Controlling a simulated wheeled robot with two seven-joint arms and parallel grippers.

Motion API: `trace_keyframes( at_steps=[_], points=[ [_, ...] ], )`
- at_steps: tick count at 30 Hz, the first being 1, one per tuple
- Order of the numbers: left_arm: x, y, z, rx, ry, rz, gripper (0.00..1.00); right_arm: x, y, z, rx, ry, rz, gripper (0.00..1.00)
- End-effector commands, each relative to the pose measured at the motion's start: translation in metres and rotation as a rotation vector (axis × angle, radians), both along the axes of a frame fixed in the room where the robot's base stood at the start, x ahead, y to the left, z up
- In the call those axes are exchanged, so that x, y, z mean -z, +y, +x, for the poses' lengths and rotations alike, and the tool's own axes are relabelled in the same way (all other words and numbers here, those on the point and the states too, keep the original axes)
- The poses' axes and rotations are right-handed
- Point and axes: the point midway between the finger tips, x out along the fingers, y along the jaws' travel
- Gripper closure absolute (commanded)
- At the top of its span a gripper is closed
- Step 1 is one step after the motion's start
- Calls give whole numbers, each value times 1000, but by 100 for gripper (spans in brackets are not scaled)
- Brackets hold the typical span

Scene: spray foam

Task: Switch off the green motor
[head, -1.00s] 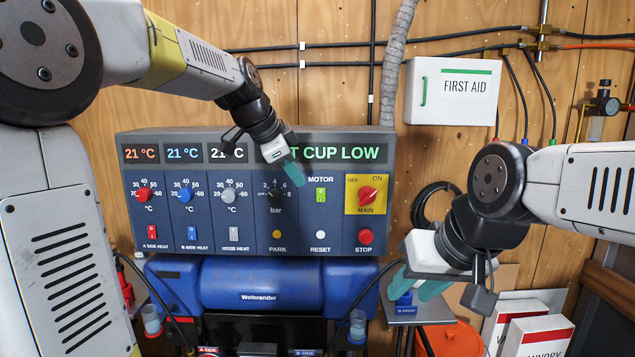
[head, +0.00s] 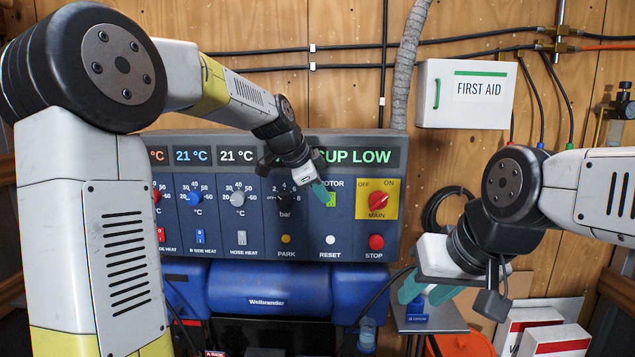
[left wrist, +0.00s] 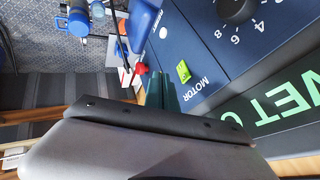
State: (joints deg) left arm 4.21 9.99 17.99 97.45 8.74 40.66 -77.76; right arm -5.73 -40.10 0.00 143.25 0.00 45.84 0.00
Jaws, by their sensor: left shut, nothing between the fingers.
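The green motor switch (head: 331,200) sits under the MOTOR label on the grey control panel (head: 262,217). It also shows in the left wrist view (left wrist: 183,71), just beyond the fingertips. My left gripper (head: 320,191) is shut and empty. In the head view its teal fingertips overlap the left part of the switch; I cannot tell whether they touch it. In the left wrist view the fingers (left wrist: 162,92) point toward the panel beside the switch. My right gripper (head: 411,289) is low on the right, away from the panel; its finger gap is not clear.
Right of the switch is the red MAIN knob (head: 377,201) on a yellow plate. Below are the white RESET button (head: 330,239) and red STOP button (head: 376,242). The black bar knob (head: 282,200) is to the left. A blue machine (head: 265,288) stands beneath the panel.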

Motion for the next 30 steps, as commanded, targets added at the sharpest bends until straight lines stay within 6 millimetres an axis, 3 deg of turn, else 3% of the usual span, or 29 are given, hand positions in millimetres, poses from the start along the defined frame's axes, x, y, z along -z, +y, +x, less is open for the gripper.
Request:
trace_keyframes(
  at_steps=[4,12,30],
  points=[
    [25,-13,15,2,4,0,100,0,0,0,0,0,0,64],
    [17,-11,49,0,0,-1,100,0,0,0,0,0,0,64],
    [14,-10,57,-2,0,-1,100,0,0,0,0,0,0,64]
  ],
)
